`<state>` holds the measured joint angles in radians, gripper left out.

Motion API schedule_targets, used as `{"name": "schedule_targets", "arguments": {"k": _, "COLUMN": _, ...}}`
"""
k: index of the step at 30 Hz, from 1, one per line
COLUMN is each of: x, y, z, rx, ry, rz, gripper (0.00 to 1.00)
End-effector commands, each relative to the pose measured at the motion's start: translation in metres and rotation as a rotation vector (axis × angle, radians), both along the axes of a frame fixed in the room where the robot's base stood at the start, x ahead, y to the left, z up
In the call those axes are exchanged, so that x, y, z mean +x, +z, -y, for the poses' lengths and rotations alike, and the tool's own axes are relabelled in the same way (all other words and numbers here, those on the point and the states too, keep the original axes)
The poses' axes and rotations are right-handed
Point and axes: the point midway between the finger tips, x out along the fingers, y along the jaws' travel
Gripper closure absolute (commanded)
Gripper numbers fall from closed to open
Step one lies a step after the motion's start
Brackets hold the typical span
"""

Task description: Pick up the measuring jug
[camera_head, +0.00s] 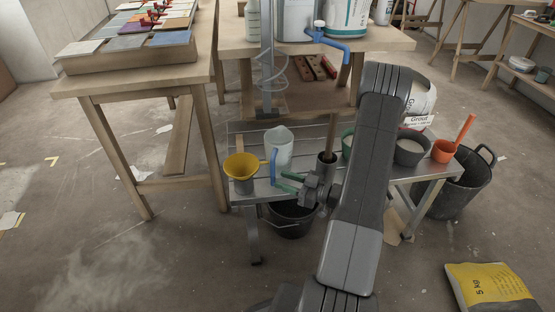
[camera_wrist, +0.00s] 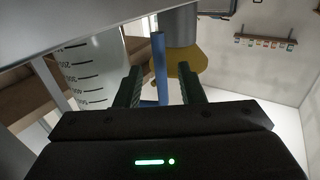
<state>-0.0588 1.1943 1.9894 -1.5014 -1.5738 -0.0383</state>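The measuring jug (camera_head: 281,147) is pale and translucent with a blue handle, and stands upright on the metal bench. In the wrist view, the jug (camera_wrist: 88,72) is at the left with dark scale marks, and its blue handle (camera_wrist: 160,62) appears between my two green fingers. My gripper (camera_head: 279,180) is at the handle's side, on the front side of the jug. It also shows in the wrist view (camera_wrist: 160,72), open, with a visible gap on each side of the handle. I cannot tell how deep the handle sits between the fingers.
A yellow funnel (camera_head: 241,164) on a grey container stands close left of the jug; the funnel (camera_wrist: 182,58) is also just beyond my fingers. A dark cylinder with a rod (camera_head: 328,157), a grey bucket (camera_head: 410,149) and an orange pot (camera_head: 444,151) stand to the right.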

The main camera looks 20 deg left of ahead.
Motion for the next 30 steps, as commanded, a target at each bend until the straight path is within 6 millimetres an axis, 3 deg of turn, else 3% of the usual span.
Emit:
{"name": "schedule_targets", "arguments": {"k": 9, "x": 0.0, "y": -0.001, "z": -0.039, "rx": 0.0, "ry": 0.004, "rz": 0.002, "gripper": 0.65}}
{"name": "schedule_targets", "arguments": {"k": 20, "x": 0.001, "y": 0.0, "z": -0.047, "rx": 0.0, "ry": 0.0, "rz": 0.0, "gripper": 0.65}}
{"name": "schedule_targets", "arguments": {"k": 21, "x": 0.001, "y": 0.0, "z": -0.046, "rx": 0.0, "ry": 0.0, "rz": 0.0, "gripper": 0.67}}
{"name": "schedule_targets", "arguments": {"k": 26, "x": 0.001, "y": 0.0, "z": -0.046, "rx": 0.0, "ry": 0.0, "rz": 0.0, "gripper": 0.98}}
{"name": "schedule_targets", "arguments": {"k": 30, "x": 0.001, "y": 0.0, "z": -0.046, "rx": 0.001, "ry": 0.0, "rz": 0.001, "gripper": 1.0}}
